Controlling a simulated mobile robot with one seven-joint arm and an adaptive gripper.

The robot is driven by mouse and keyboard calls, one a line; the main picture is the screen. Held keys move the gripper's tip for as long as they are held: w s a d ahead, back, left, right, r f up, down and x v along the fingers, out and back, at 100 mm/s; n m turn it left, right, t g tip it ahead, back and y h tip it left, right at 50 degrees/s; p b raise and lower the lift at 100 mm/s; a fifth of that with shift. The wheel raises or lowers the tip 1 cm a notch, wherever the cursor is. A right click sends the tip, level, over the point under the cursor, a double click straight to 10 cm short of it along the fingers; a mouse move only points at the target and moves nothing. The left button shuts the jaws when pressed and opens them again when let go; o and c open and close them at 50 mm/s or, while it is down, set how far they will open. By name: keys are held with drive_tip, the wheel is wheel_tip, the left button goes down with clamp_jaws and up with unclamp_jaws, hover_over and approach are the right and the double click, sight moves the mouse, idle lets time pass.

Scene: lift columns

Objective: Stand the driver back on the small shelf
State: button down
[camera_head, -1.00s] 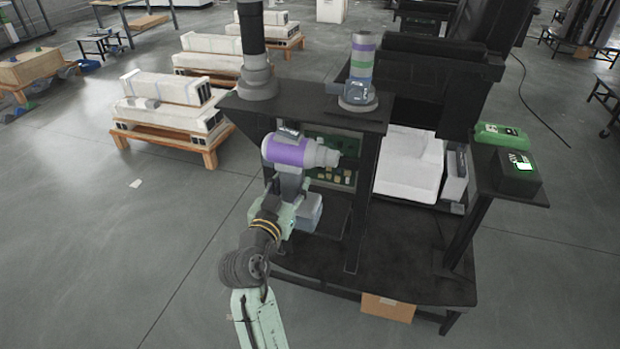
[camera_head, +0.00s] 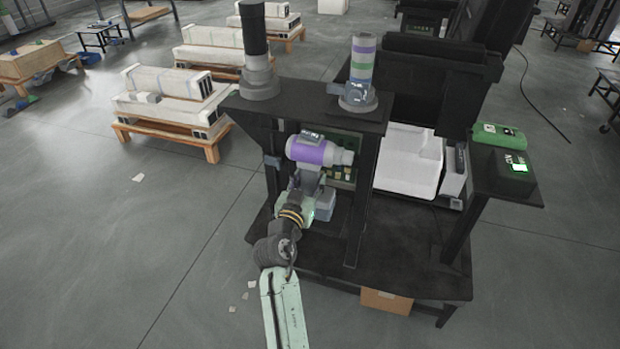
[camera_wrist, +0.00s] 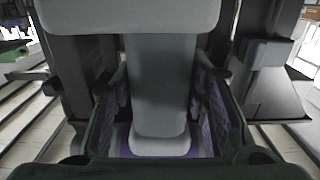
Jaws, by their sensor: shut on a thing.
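The driver (camera_head: 322,153) has a purple and grey body, with its nose pointing right and its grey base (camera_head: 325,204) hanging below. My gripper (camera_head: 306,184) is shut on its handle and holds it up in front of the bay under the black top shelf (camera_head: 310,108). In the wrist view the grey handle (camera_wrist: 158,85) stands between the two finger pads, with purple showing around its lower end. I cannot tell from the head view how far the driver is from the bay. A small black side shelf (camera_head: 520,197) is at the right.
A dark pillar (camera_head: 259,75) and a banded clear cylinder (camera_head: 360,72) stand on the top shelf. A green case (camera_head: 498,135) and a black box (camera_head: 514,172) sit on the side shelf. A black post (camera_head: 362,200) is right of the driver. The lower deck (camera_head: 400,255) is mostly clear.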

drive_tip(key=c, duration=0.9)
unclamp_jaws()
drive_tip(key=shift+c, duration=0.2)
drive_tip(key=shift+s, duration=0.15)
